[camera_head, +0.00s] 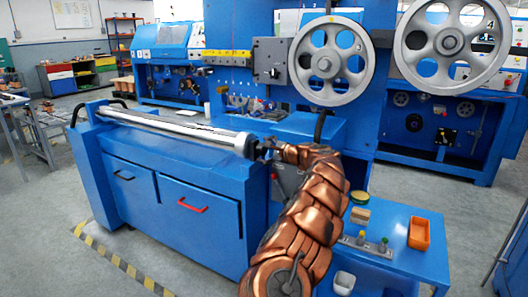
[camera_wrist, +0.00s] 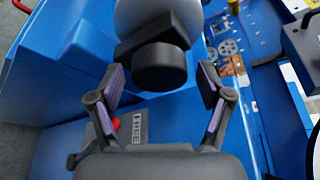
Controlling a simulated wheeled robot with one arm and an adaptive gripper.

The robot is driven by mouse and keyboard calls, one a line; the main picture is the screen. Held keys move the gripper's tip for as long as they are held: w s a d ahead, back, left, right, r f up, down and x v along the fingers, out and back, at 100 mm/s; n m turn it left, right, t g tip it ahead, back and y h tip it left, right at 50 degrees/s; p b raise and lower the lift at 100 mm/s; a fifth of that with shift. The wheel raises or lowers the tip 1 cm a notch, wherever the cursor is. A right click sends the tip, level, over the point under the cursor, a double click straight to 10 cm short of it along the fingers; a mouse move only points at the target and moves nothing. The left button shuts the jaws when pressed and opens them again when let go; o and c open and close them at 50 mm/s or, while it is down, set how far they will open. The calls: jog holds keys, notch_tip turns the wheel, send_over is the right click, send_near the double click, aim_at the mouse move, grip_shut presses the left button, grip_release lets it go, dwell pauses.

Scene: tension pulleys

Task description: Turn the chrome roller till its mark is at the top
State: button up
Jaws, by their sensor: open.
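The chrome roller (camera_head: 180,127) lies along the top of the blue cabinet, and I cannot make out a mark on it. Its pale rounded end (camera_wrist: 160,14) shows at the top of the wrist view. A black knob or shaft end (camera_wrist: 160,66) sticks out from it towards my gripper. My gripper (camera_wrist: 160,84) is open, with one finger on each side of the black end and gaps showing between. In the head view my gripper (camera_head: 264,147) is at the right end of the roller, small and partly hidden by my copper-coloured arm.
Below the roller is the blue cabinet (camera_head: 170,190) with drawers. Large spoked pulleys (camera_head: 331,61) stand behind on the blue machine. A low blue table (camera_head: 405,280) at right holds an orange bin (camera_head: 419,233) and small parts.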

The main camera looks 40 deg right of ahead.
jog(key=shift+w+f, duration=0.1)
jog(key=shift+w, duration=0.2)
jog(key=shift+c, duration=0.4)
jog(key=c, duration=1.1)
jog(key=shift+f+b, duration=0.15)
jog(key=shift+b, duration=0.7)
